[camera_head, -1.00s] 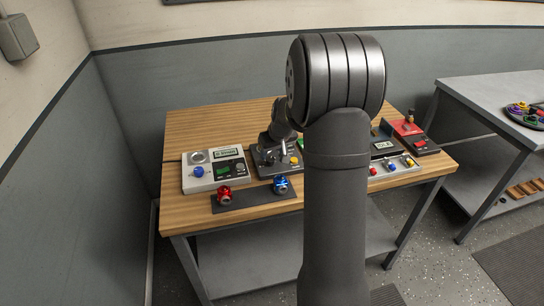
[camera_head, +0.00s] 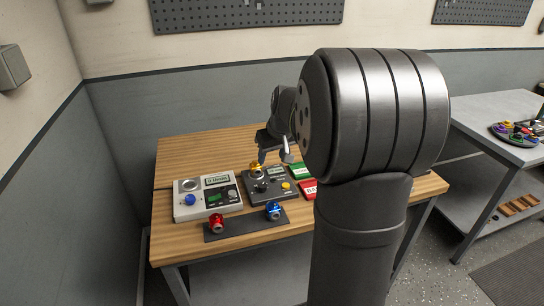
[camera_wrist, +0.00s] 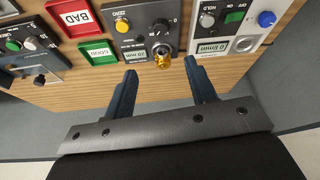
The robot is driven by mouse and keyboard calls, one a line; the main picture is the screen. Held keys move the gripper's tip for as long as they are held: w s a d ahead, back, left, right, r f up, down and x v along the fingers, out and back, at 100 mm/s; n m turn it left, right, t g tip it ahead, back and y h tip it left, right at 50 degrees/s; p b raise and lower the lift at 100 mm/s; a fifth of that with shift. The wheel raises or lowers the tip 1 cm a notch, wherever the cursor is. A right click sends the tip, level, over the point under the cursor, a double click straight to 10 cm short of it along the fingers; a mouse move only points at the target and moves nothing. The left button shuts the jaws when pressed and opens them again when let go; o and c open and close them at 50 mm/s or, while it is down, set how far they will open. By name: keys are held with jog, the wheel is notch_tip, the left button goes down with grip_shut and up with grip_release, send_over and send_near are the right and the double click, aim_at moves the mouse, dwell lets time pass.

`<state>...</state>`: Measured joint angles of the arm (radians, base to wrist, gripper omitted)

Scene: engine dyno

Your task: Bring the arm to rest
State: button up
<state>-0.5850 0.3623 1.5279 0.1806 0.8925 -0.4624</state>
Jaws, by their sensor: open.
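My gripper (camera_head: 274,156) is open and empty above the wooden bench, beside and above the dark instrument box (camera_head: 275,188). In the wrist view its two blue fingers (camera_wrist: 161,82) stand wide apart with nothing held between them. A gold fitting (camera_head: 257,168) sits on the dark box; in the wrist view the fitting (camera_wrist: 162,61) lies just beyond the gap between the fingertips, apart from both. My large dark arm link fills the right middle of the head view and hides the right part of the bench.
The wooden bench (camera_head: 190,155) also holds a pale meter (camera_head: 207,197), a dark stand with a red fitting (camera_head: 216,222) and a blue fitting (camera_head: 274,210), and green (camera_head: 301,171) and red (camera_head: 309,189) pads. The bench's back left is clear. A grey table (camera_head: 480,115) stands right.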

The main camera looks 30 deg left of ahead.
aim_at(263, 185)
jog(key=shift+f, duration=0.15)
jog(key=x, duration=1.7)
jog(key=shift+a, duration=0.15)
